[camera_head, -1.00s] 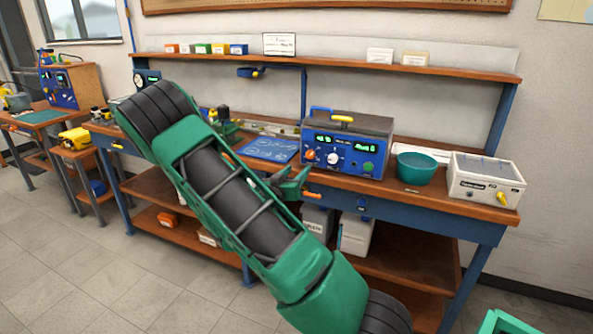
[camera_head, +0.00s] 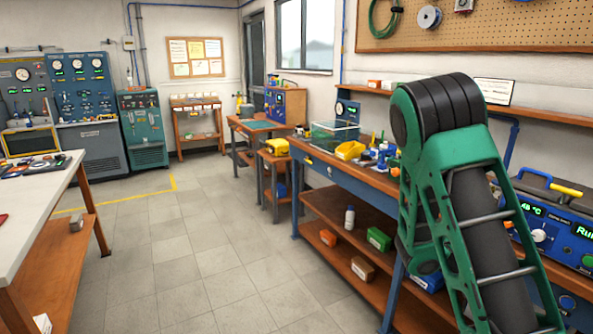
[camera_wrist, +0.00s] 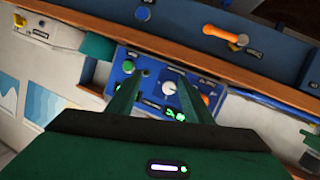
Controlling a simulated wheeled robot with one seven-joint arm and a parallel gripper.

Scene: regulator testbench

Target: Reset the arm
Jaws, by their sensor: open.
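My green arm rises at the right of the head view and hides part of the workbench. My gripper (camera_wrist: 163,80) shows in the wrist view, with two green fingers apart and nothing between them but background. Behind the fingertips is the blue regulator box (camera_wrist: 165,88) with a white dial and green displays. This box also shows at the right edge of the head view (camera_head: 560,225), partly cut off. My gripper is not visible in the head view.
A white-topped table (camera_head: 35,195) stands at the left, with open tiled floor between. Cabinets (camera_head: 142,128) line the far wall.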

